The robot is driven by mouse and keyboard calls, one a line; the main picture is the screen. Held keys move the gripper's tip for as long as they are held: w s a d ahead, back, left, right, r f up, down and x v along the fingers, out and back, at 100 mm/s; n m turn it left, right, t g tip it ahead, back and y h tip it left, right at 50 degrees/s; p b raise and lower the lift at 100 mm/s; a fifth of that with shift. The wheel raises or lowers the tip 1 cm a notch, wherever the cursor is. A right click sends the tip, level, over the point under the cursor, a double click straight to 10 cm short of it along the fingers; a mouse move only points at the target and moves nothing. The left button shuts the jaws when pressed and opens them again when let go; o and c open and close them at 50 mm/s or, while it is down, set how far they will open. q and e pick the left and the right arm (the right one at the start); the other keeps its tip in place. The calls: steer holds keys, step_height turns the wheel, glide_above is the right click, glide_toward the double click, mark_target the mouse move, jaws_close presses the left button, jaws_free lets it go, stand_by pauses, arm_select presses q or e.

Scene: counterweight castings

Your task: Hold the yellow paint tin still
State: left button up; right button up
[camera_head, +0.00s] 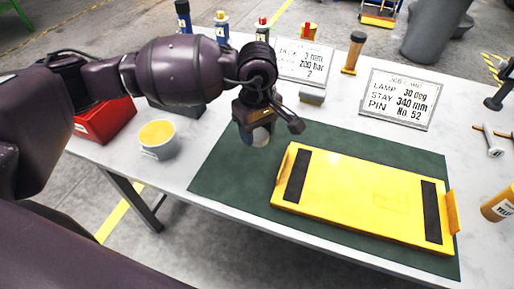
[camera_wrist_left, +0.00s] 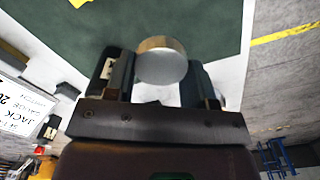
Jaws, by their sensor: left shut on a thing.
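My left gripper (camera_head: 258,125) is over the back left part of the green mat, pointing down. It is shut on a small cylinder (camera_head: 258,138), mostly hidden by the jaws. In the left wrist view the cylinder (camera_wrist_left: 162,66) shows a pale round end and a tan band between the two fingers (camera_wrist_left: 160,85). I cannot tell whether it touches the mat. A yellow tin (camera_head: 498,206) with a white label, partly readable as "YELL", is cut off at the right edge, far from this gripper. My right gripper is not in view.
A yellow plate with black strips (camera_head: 365,195) lies on the green mat (camera_head: 225,170). A pale tub with yellow contents (camera_head: 157,146) and a red box (camera_head: 103,122) stand left. Signs (camera_head: 396,98), a wooden-handled tool (camera_head: 353,53) and small bottles (camera_head: 221,30) line the back.

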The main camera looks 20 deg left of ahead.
mark_target(255, 133)
arm_select(q)
step_height(255, 133, up, 8)
stand_by(0.5)
steer(key=shift+a+f+m, duration=0.3)
steer(key=shift+f+m, duration=0.2)
steer(key=shift+f, duration=0.05)
steer(key=s+a+f+m, duration=0.1)
steer(key=a+f+m, duration=0.4)
steer(key=f+m, duration=0.2)
steer(key=m, duration=0.2)
steer(key=shift+s+a+f+m, duration=0.2)
steer(key=shift+s+f+m, duration=0.15)
steer(key=shift+f+m, duration=0.05)
